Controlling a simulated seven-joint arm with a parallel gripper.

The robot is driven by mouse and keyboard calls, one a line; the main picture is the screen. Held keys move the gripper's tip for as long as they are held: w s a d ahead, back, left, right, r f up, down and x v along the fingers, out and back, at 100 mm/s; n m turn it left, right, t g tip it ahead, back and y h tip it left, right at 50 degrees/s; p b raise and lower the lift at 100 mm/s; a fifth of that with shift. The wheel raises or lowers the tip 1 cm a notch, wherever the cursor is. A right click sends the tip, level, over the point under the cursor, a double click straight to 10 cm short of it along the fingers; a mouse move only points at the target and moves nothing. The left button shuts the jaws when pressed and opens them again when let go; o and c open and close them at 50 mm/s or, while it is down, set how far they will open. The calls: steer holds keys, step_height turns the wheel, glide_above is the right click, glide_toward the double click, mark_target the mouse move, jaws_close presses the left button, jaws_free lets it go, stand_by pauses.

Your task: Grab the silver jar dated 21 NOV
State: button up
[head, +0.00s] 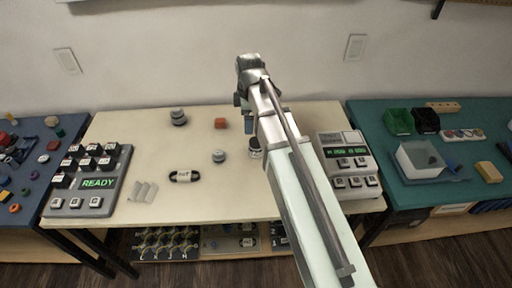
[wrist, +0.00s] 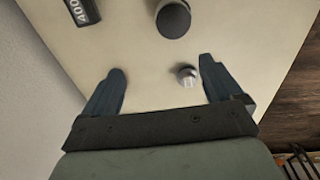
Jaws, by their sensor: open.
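My gripper (wrist: 161,65) is open and empty, its two blue-grey fingers apart above the tabletop. In the wrist view a small silver jar (wrist: 187,77) with a pale label lies between the finger lines, closer to the right finger; its print is too small to read. A larger dark grey cylinder (wrist: 172,20) stands beyond the fingertips. In the head view, grey jars stand at the back left (head: 178,117) and mid-table (head: 219,156). Another jar (head: 254,152) is partly hidden by my arm. I cannot read a date on any of them.
A black piece marked 400 (wrist: 82,11) shows in the wrist view. The front middle is clear.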

mark_target(257, 146)
steer(key=s+d, duration=0.1)
steer(key=s+d+g, duration=0.1)
steer(key=d, duration=0.1)
steer(key=shift+f, duration=0.1)
steer(key=shift+w+f, duration=0.2)
steer(key=shift+f, duration=6.45)
steer(key=c, duration=1.2)
steer(key=shift+r, duration=0.2)
